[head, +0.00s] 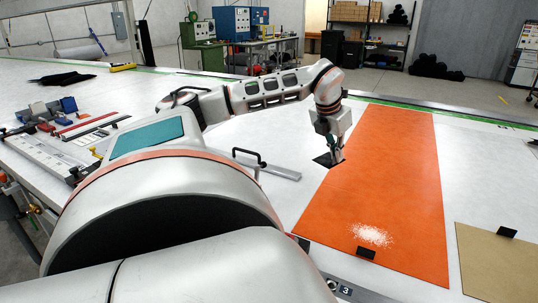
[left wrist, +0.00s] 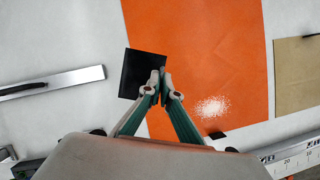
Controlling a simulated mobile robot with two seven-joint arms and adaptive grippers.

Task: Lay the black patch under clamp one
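The black patch (head: 323,160) is a small dark square at the left edge of the orange sheet (head: 395,180). In the left wrist view the patch (left wrist: 138,74) overlaps that edge. My left gripper (head: 338,158) points down at the patch's right side. In the left wrist view its fingertips (left wrist: 161,76) come together on the patch's right edge, with the patch between them. I cannot tell whether the patch touches the table. A metal bar with a black handle (head: 275,171) lies left of the patch; no label shows which clamp it is. My right gripper is out of view.
Pale powder (head: 371,235) and a small black piece (head: 366,253) lie on the orange sheet's near end. A tan sheet (head: 490,265) with another black piece (head: 507,233) lies right. Tools and rulers (head: 60,140) crowd the left. White table is clear around the bar.

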